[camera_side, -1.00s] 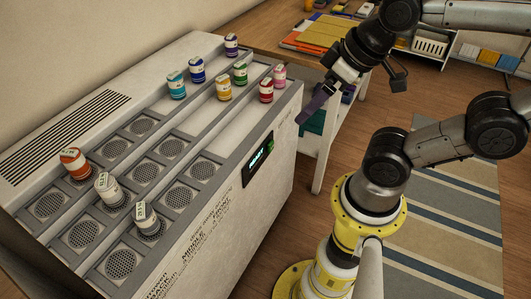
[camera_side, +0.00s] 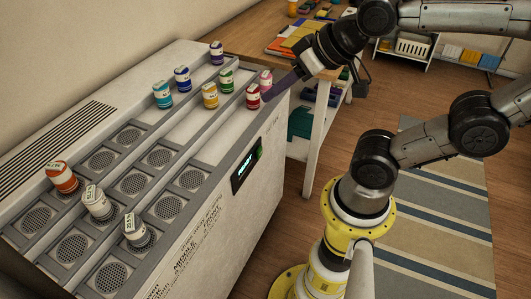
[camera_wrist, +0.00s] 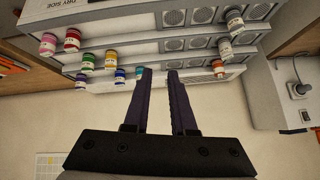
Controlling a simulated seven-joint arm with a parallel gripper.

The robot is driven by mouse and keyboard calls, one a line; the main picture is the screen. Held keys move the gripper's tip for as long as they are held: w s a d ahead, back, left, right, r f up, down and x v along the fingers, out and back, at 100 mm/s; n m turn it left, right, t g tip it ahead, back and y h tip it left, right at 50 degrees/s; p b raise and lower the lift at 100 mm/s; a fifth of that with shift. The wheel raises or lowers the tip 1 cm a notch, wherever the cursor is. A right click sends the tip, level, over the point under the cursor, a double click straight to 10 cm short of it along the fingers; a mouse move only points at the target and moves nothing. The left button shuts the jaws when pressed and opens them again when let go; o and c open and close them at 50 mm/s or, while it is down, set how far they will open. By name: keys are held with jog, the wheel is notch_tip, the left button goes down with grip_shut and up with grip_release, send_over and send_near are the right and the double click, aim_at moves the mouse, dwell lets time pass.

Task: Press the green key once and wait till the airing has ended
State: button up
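The white machine (camera_side: 215,205) stands at left with grated wells on its stepped top. On its front is a dark panel with a lit cyan display (camera_side: 245,166), its text too small to read surely. A small green key (camera_side: 260,153) seems to sit at the panel's right edge. My gripper (camera_side: 270,95) is above and right of the panel, beside the red jar (camera_side: 253,97) and pink jar (camera_side: 265,78); whether it touches them I cannot tell. In the wrist view my gripper (camera_wrist: 159,72) shows two dark fingers apart with nothing between them.
Several coloured jars, such as the yellow one (camera_side: 210,96), stand on the machine's far end. An orange jar (camera_side: 62,177) and two white jars (camera_side: 97,203) (camera_side: 136,230) stand on grates at the near end. A wooden table (camera_side: 255,45) is behind.

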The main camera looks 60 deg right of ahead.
jog(key=w+m+t, duration=0.1)
jog(key=w+m, duration=0.1)
jog(key=w, duration=0.3)
jog(key=shift+d, duration=0.15)
grip_shut()
jog(key=w+d+f+m+t+h, duration=0.2)
jog(key=w+d+f+m+h, duration=0.1)
jog(key=w+d+f+m, duration=0.45)
jog(key=s+d+f+m+g, duration=0.1)
jog(key=s+d+f+g, duration=0.1)
jog(key=f, duration=0.5)
jog(key=s+d+f+m+g+h, duration=0.1)
jog(key=s+d+f+m, duration=0.1)
jog(key=s+f, duration=0.3)
jog(key=s+d+f+m+g, duration=0.2)
jog(key=s+f, duration=0.1)
jog(key=f, duration=0.6)
jog(key=shift+s+f+g+h, duration=0.3)
jog(key=shift+s+f+h, duration=0.1)
